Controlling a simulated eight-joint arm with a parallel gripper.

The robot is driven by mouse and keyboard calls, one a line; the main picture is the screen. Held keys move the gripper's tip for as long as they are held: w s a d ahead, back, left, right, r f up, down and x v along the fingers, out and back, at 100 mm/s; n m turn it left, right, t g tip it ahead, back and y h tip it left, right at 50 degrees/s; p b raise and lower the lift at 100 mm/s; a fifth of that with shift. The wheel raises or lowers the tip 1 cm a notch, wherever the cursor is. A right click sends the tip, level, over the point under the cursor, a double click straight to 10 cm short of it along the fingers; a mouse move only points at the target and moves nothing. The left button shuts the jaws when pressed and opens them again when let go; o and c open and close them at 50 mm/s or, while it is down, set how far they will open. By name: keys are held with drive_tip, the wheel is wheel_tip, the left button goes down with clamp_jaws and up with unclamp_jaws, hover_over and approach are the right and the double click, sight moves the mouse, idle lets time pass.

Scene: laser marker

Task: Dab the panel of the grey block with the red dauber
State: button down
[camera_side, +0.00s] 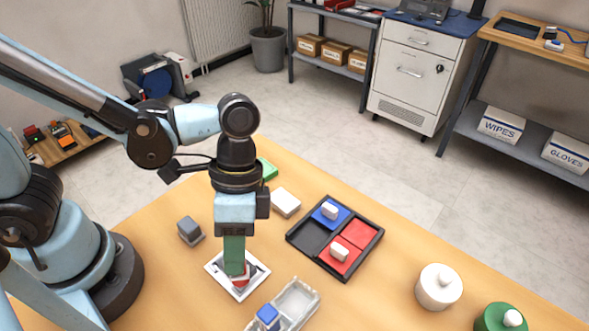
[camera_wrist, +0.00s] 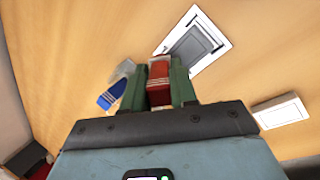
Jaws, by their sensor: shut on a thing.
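My gripper (camera_wrist: 158,90) is shut on the red dauber (camera_wrist: 159,82), with a green finger on each side of it. In the side view my gripper (camera_side: 236,268) points down over a white frame (camera_side: 212,266), and red shows at its fingertips. In the side view my gripper hides most of the block. I cannot tell whether the dauber touches the panel.
A pale holder (camera_side: 300,299) with a blue dauber (camera_side: 268,316) stands close by at the front. A black tray (camera_side: 296,238) with blue and red pads lies to the right. A grey cube (camera_side: 190,230) and a white block (camera_side: 286,202) stand nearby. White (camera_side: 438,288) and green (camera_side: 500,318) jars stand right.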

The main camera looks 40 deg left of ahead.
drive_tip(key=shift+a, duration=0.5)
drive_tip(key=shift+a+f, duration=0.15)
drive_tip(key=shift+a, duration=2.85)
drive_tip(key=shift+d, duration=3.45)
drive_tip(key=shift+r, duration=4.15)
drive_tip(key=w+a+r+n+t+h, duration=0.1)
drive_tip(key=w+a+r+n, duration=0.1)
drive_tip(key=w+a+n, duration=0.2)
drive_tip(key=w+a+r+n+t+h, duration=0.1)
drive_tip(key=w+a+n, duration=0.3)
drive_tip(key=w+a, duration=0.7)
drive_tip(key=shift+w+a+r+n, duration=0.3)
drive_tip(key=shift+a+r, duration=0.45)
drive_tip(key=shift+a, duration=0.25)
